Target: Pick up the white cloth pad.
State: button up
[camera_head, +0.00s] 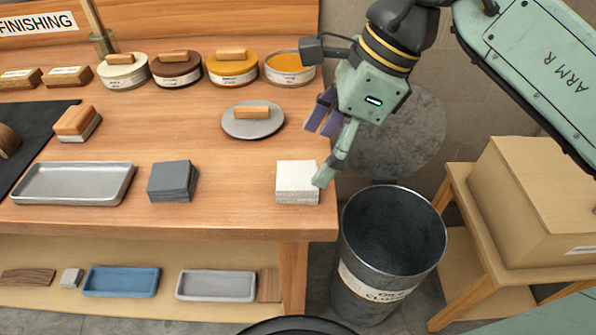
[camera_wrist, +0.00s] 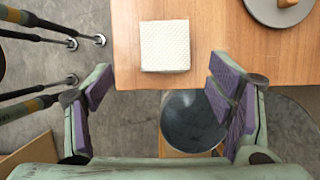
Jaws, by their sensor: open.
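The white cloth pad (camera_head: 297,183) is a square, textured stack lying flat near the right front corner of the wooden bench. In the wrist view the pad (camera_wrist: 165,45) lies ahead of my fingers, near the bench edge. My gripper (camera_head: 322,148) is above the bench's right end, over and beside the pad; one finger overlaps the pad's right edge in the head view. In the wrist view my gripper (camera_wrist: 160,92) has its purple-lined fingers wide apart, with nothing between them in contact.
A grey pad (camera_head: 172,181) lies left of the white pad, beside a metal tray (camera_head: 73,166). A round lid (camera_head: 253,120) and several tins stand behind. An open metal bin (camera_head: 350,240) stands on the floor right of the bench; a cardboard box (camera_head: 535,200) is further right.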

aim_at(300, 176)
jog(key=shift+w+p+x, duration=0.15)
jog(key=shift+p+x, duration=0.3)
jog(key=shift+x, duration=1.3)
jog(key=shift+w+p+x, duration=0.15)
jog(key=shift+p+x, duration=0.3)
jog(key=shift+x, duration=1.25)
jog(key=shift+a+r, duration=0.1)
jog(key=shift+a, duration=0.05)
jog(key=shift+c, duration=0.6)
jog(key=c, duration=1)
